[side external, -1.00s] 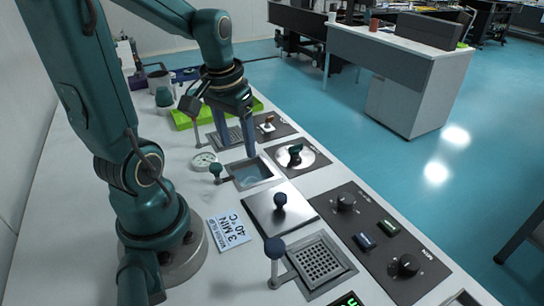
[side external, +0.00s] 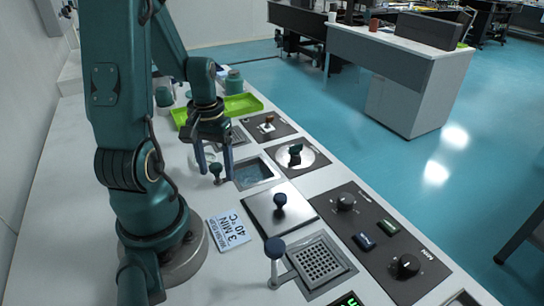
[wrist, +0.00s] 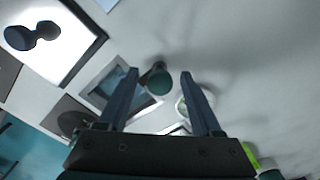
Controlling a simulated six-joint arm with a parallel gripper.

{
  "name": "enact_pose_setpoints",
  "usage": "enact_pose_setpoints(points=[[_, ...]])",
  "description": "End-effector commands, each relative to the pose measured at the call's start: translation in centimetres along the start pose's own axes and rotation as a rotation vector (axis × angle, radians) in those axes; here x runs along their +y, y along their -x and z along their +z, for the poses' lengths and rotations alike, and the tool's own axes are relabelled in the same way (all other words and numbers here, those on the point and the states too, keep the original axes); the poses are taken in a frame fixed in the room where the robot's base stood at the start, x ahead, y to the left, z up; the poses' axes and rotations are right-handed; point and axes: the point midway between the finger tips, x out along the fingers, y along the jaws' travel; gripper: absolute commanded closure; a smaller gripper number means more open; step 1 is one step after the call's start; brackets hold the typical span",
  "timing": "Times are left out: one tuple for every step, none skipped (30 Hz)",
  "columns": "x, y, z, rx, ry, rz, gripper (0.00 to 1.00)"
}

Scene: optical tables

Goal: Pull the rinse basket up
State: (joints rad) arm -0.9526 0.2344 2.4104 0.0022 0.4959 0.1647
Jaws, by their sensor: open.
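A teal-green knob (side external: 216,169) on a short stem stands at the left edge of a sunken basin (side external: 252,173) with bluish liquid; I take it for the rinse basket's handle. The basket itself is hard to make out in the basin. My gripper (side external: 216,177) is open and points down, with a finger on either side of the knob. In the wrist view, the knob (wrist: 159,82) shows between my open fingertips (wrist: 158,75), apart from both. The basin (wrist: 106,82) lies to the left there, partly behind a finger.
A perforated basket (side external: 320,262) with a dark blue knob (side external: 274,247) stands nearer the camera. A steel lid with a dark knob (side external: 280,201) lies between. A round lid (side external: 295,156), control panel (side external: 377,237), label card (side external: 229,229) and green tray (side external: 243,106) are around.

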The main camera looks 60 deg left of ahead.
Motion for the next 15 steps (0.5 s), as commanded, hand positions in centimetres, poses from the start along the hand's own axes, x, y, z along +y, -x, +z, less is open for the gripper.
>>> enact_pose_setpoints(points=[[0.01, -0.06, 0.02, -0.001, 0.000, 0.000, 0.34], [0.01, -0.07, 0.02, 0.000, 0.000, 0.000, 0.34], [0.01, -0.06, 0.01, 0.000, 0.000, 0.000, 0.34], [0.01, -0.05, 0.01, 0.000, 0.000, 0.000, 0.34], [0.01, -0.05, 0.01, 0.000, 0.000, 0.000, 0.34], [0.01, -0.04, 0.01, 0.000, 0.000, 0.000, 0.34], [0.01, -0.04, 0.01, 0.000, 0.000, 0.000, 0.38], [0.01, -0.04, 0.00, 0.000, 0.000, 0.000, 0.49], [0.01, -0.04, 0.00, 0.000, 0.000, 0.000, 0.64], [0.01, -0.03, 0.00, 0.000, 0.000, 0.000, 0.76], [0.01, -0.03, 0.00, 0.000, 0.000, 0.000, 0.87], [0.01, -0.03, 0.00, 0.000, 0.000, 0.000, 1.00], [0.01, -0.03, 0.00, 0.000, 0.000, 0.000, 1.00], [0.00, -0.03, 0.00, 0.000, 0.000, 0.000, 1.00], [0.00, -0.02, 0.00, 0.000, 0.000, 0.000, 1.00]])
